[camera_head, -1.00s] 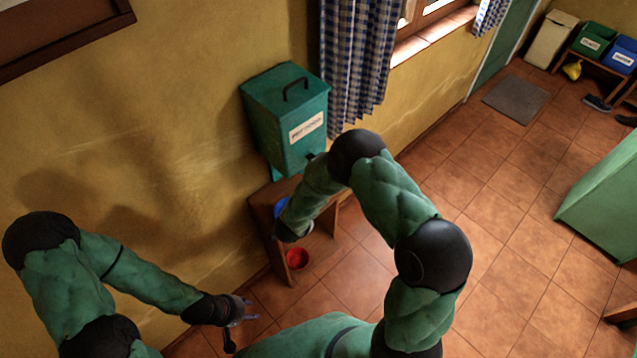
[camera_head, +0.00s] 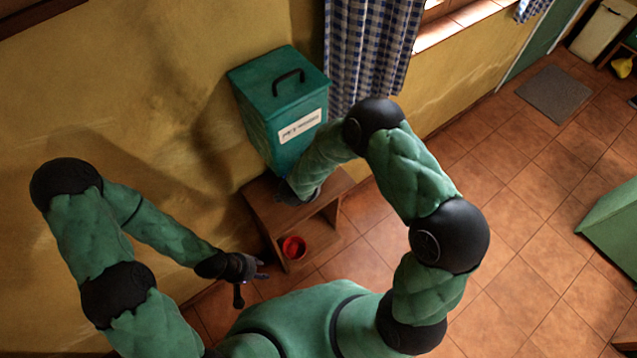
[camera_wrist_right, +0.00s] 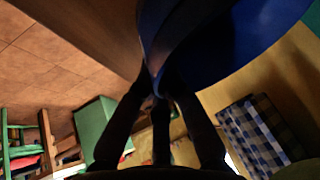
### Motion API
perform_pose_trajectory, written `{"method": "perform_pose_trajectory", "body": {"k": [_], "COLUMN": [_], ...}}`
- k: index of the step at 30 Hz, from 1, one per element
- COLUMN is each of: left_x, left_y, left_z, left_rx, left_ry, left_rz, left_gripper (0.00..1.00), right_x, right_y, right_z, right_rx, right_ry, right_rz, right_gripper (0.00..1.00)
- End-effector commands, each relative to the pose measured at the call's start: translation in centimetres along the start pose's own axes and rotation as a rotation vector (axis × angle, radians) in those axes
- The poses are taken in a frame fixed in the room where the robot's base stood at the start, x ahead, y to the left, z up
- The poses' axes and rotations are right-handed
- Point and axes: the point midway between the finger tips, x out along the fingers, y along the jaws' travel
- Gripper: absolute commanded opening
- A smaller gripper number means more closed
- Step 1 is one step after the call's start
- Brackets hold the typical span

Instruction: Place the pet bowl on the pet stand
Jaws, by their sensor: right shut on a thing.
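My right gripper (camera_wrist_right: 158,92) is shut on the blue pet bowl (camera_wrist_right: 215,40), which fills the top of the right wrist view. I cannot tell whether the bowl touches the stand. My left gripper (camera_head: 262,270) is open and empty, in front of the stand to the left.
The teal lidded bin (camera_head: 285,105) rises directly behind the stand, close to my right forearm. A checked curtain (camera_head: 365,50) hangs to its right. A green cabinet (camera_head: 612,225) is at the far right. The tiled floor between is clear, with a grey mat (camera_head: 553,94) farther back.

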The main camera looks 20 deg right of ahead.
Motion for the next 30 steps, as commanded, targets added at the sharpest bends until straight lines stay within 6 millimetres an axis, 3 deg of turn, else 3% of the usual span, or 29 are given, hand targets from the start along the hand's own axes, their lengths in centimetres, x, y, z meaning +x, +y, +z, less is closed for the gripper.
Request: {"method": "perform_pose_trajectory", "body": {"k": [3, 15, 16, 18, 30], "left_x": [1.37, 1.32, 1.31, 1.29, 1.13], "left_y": [-0.51, -0.51, -0.50, -0.50, -0.44], "left_z": [0.12, 0.07, 0.07, 0.09, 0.11], "left_rx": [-0.002, -0.002, -0.002, -0.002, -0.002], "left_ry": [-0.004, -0.003, -0.003, -0.003, -0.003], "left_rz": [0.000, 0.000, 0.000, 0.000, 0.000], "left_gripper": [0.40, 0.40, 0.40, 0.40, 0.40], "right_x": [0.90, 0.98, 0.97, 0.94, 0.59], "right_y": [0.23, 0.25, 0.28, 0.28, 0.17], "right_z": [1.33, 1.45, 1.47, 1.45, 1.26], "right_rx": [-0.002, -0.001, -0.002, -0.002, -0.002], "right_ry": [-0.003, -0.003, -0.003, -0.003, -0.003], "right_rz": [0.003, 0.004, 0.005, 0.005, 0.004], "right_gripper": [0.00, 0.00, 0.14, 0.32, 0.32]}}
